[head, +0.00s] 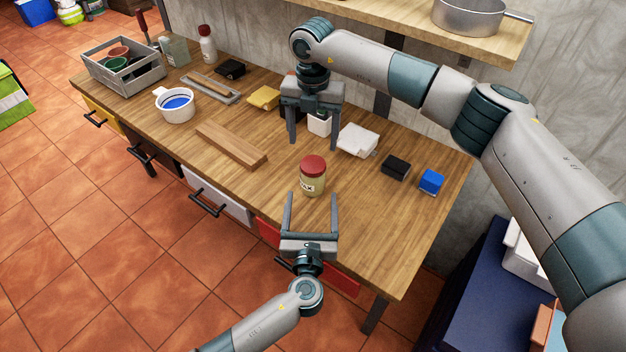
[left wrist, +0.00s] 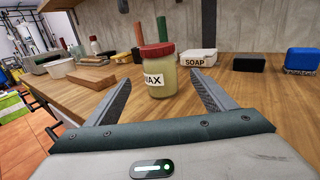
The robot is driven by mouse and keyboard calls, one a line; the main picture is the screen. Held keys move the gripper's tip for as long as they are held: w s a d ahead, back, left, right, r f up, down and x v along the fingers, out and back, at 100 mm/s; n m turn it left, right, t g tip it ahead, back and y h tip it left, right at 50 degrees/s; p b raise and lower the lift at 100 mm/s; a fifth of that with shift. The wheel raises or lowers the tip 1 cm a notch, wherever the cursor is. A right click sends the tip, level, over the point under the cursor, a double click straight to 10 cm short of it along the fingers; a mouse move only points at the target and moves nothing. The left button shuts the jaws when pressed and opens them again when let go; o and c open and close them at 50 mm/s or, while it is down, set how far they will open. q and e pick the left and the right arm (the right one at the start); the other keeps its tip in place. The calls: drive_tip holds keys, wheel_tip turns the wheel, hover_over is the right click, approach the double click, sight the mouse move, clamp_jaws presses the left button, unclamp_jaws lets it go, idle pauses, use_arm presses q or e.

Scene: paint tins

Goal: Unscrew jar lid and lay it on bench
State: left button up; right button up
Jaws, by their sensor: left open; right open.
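A wax jar (head: 312,182) with pale yellow contents stands upright on the wooden bench (head: 360,215). Its red lid (head: 312,165) sits on top of it. The left wrist view also shows the jar (left wrist: 161,83), with its WAX label and the lid (left wrist: 157,51). My left gripper (head: 311,199) is open, its fingers pointing at the jar from the bench's front side; the jar shows ahead, between the fingers in the left wrist view. My right gripper (head: 313,143) is open and points down, behind the jar toward the wall. It appears empty.
A wooden block (head: 231,145), a white cup with blue contents (head: 175,104) and a grey crate (head: 124,68) stand to the left. A white soap box (head: 358,140), a black block (head: 395,167) and a blue block (head: 431,181) stand to the right. The bench's front right is clear.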

sight(313, 163)
use_arm(q)
drive_tip(key=w, duration=1.3)
drive_tip(key=shift+w+d, duration=0.2)
drive_tip(key=shift+d, duration=0.1)
clamp_jaws()
use_arm(e)
drive_tip(key=m, duration=0.4)
drive_tip(key=shift+m, duration=0.3)
drive_tip(key=m, duration=0.4)
drive_tip(key=shift+m, duration=0.3)
drive_tip(key=shift+f, duration=0.15)
drive_tip(key=shift+f, duration=3.9)
